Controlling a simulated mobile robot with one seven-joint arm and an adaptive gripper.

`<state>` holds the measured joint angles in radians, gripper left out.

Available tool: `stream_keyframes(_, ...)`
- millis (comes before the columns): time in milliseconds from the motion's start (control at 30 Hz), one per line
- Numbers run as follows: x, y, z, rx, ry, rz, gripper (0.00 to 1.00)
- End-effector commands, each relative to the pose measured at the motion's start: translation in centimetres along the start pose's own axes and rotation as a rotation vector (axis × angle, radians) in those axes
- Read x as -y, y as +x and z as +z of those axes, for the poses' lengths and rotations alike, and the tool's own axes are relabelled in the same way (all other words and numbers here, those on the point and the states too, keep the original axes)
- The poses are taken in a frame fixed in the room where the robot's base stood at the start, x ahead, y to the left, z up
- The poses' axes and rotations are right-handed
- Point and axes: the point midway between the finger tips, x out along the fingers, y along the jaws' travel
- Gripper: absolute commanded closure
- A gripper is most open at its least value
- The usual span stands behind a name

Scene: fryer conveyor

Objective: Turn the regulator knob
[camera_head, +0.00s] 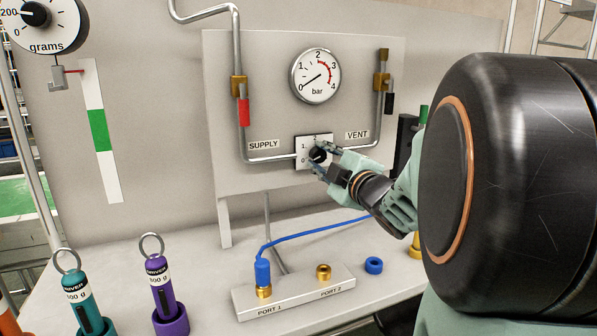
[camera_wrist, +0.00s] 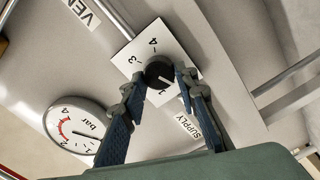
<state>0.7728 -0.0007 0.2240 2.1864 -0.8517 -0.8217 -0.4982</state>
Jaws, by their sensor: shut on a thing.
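The regulator knob (camera_wrist: 159,74) is a round black dial with a white pointer line on a white numbered plate (camera_wrist: 130,60). In the head view the knob (camera_head: 317,155) sits low on the grey panel between the SUPPLY and VENT labels. My gripper (camera_head: 321,160) reaches it from the right, and its two fingers close on either side of the knob. In the wrist view the fingers (camera_wrist: 161,83) flank the knob, and part of its rim is hidden. The pressure gauge (camera_head: 316,76) above has its needle near 0 bar.
A red-handled valve (camera_head: 243,112) is on the left pipe and a black-handled valve (camera_head: 389,102) on the right pipe. Below stands a port block (camera_head: 295,290) with a blue hose (camera_head: 312,234) on port 1. Teal (camera_head: 85,297) and purple (camera_head: 163,290) weights stand at front left.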

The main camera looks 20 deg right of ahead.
Motion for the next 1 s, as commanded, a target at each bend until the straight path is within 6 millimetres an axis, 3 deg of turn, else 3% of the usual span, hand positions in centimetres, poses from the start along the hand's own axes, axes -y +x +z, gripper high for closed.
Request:
stream_keyframes(333, 0.22, -0.03, 0.24, 0.004, -0.140, -0.001, 0.96)
stream_keyframes(867, 0.07, -0.04, 0.22, 0.005, -0.165, -0.002, 0.96)
stream_keyframes(900, 0.07, -0.04, 0.23, 0.005, -0.164, -0.002, 0.71)
stream_keyframes(1000, 0.07, -0.03, 0.20, 0.005, -0.164, -0.001, 0.60)
